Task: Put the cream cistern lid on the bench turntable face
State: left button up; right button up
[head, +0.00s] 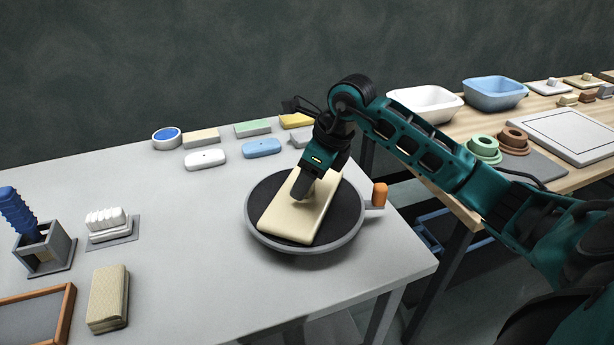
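The cream cistern lid (290,221) is a long flat slab with rounded edges. It lies across the dark round face of the bench turntable (344,221), near its middle. The turntable has a grey rim and an orange knob at its right side. My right gripper (303,192) points down at the upper part of the lid, and its fingers touch or nearly touch it. The gripper body hides the lid's far end. I cannot tell whether the fingers are closed on the lid. My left gripper is not in view.
Several coloured blocks and lids (262,148) stand along the grey bench's back edge. A beige block (108,298), a white brush (107,222) and a grey holder (44,250) are at left. The bench between these and the turntable is clear. A wooden table (450,150) stands at right.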

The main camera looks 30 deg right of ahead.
jog(key=shift+r, duration=0.25)
jog(key=v, duration=1.1)
jog(key=shift+r+p, duration=0.4)
jog(key=shift+p, duration=0.05)
jog(key=shift+s+d, duration=0.1)
